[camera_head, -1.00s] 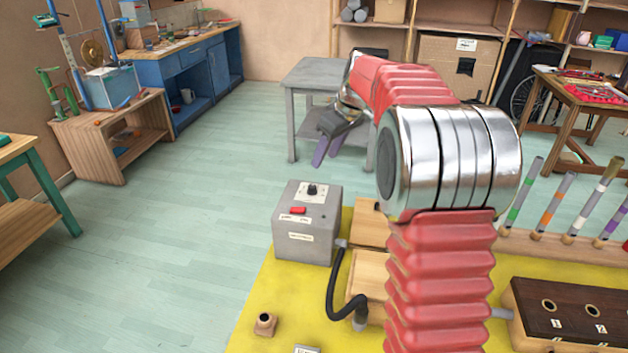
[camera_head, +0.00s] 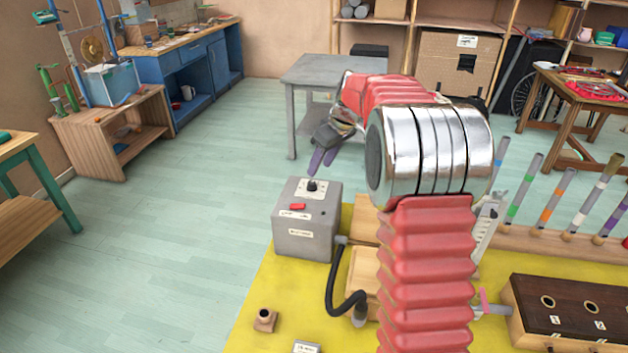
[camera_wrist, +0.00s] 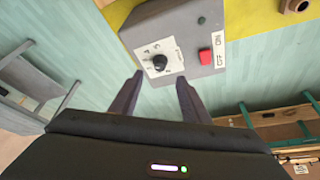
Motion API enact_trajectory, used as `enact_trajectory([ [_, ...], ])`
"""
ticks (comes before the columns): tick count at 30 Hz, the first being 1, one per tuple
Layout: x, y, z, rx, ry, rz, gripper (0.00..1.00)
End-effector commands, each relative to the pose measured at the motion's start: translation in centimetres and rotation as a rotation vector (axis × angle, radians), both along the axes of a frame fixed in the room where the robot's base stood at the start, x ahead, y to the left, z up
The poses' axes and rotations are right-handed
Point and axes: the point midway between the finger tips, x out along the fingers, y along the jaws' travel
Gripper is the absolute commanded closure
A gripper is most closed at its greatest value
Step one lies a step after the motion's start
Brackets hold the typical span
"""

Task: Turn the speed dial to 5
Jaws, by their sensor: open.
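The speed dial (camera_wrist: 159,62) is a black knob on a white scale plate, on top of a grey control box (camera_head: 307,243). The dial also shows in the head view (camera_head: 312,186), on the far side of the box top. My gripper (camera_wrist: 158,88) is open, its two purple fingers apart. In the wrist view the fingertips point toward the dial and sit short of it, with nothing between them. In the head view my gripper (camera_head: 322,160) hangs above and behind the box. The scale numbers are too small to read surely.
A red switch (camera_wrist: 205,57) marked off and on sits beside the dial. A black hose (camera_head: 333,290) runs from the box over the yellow mat (camera_head: 262,335). A grey table (camera_head: 310,75) stands behind. The floor left of the box is clear.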

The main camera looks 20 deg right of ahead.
Motion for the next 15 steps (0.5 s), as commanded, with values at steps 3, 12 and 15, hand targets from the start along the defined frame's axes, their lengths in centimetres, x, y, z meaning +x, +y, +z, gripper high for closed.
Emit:
enact_trajectory([
  [3,0.6,0.3,-1.9,0.001,0.003,0.000,0.57],
  [12,2.2,1.0,-5.9,0.000,0.001,-0.001,0.57],
  [15,2.5,1.2,-6.8,0.000,0.001,-0.001,0.57],
])
